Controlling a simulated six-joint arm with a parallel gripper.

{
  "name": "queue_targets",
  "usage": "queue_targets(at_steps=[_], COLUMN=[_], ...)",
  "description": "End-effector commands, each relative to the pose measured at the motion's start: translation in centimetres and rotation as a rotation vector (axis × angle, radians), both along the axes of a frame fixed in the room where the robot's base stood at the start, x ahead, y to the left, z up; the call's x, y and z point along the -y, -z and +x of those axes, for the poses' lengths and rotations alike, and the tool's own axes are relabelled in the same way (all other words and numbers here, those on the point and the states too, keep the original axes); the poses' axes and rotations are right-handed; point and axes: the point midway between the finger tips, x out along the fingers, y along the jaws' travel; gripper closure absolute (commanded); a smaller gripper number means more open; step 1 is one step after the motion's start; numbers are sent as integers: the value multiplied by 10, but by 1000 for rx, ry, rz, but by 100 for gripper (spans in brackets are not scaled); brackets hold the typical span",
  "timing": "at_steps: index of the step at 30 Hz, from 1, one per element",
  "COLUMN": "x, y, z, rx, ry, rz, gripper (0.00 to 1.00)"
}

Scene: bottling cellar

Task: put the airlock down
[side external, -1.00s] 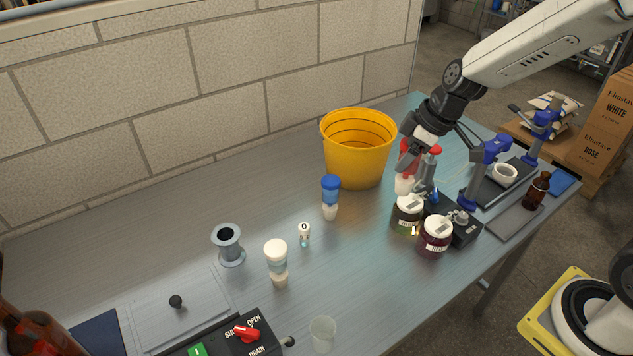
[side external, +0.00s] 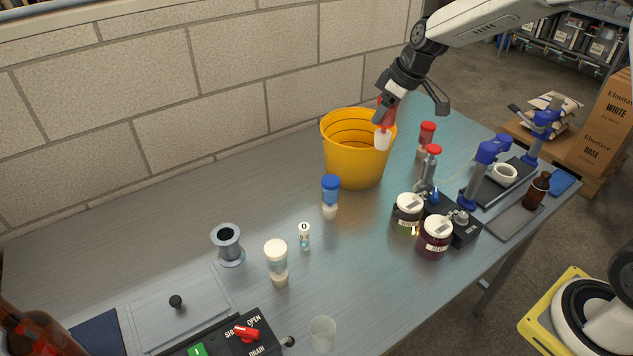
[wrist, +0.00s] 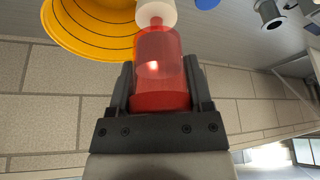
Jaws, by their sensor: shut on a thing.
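My gripper (side external: 384,108) is shut on the airlock (side external: 383,138), a red see-through cylinder with a white lower end. In the wrist view the airlock (wrist: 160,65) sits between the two dark fingers, its white end pointing away from my gripper (wrist: 160,88). In the side view it hangs in the air, overlapping the right rim of the yellow bucket (side external: 352,165). I cannot tell whether it is over the bucket's mouth or beside it.
Two labelled jars (side external: 407,213) (side external: 435,236) and a blue-clamped stand (side external: 483,170) are at the right.

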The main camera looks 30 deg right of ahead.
Motion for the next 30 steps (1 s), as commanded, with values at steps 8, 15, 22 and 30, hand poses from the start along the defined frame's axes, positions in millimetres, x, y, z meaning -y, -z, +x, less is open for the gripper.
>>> queue_targets(at_steps=[8,15,22,30], x=[27,51,68,82], y=[1,5,9,13], z=[49,85,107,122], rx=[-1,-2,-2,-2], ry=[82,153,206,248], rz=[-1,-6,-10,-15], gripper=[100,100,100,100])
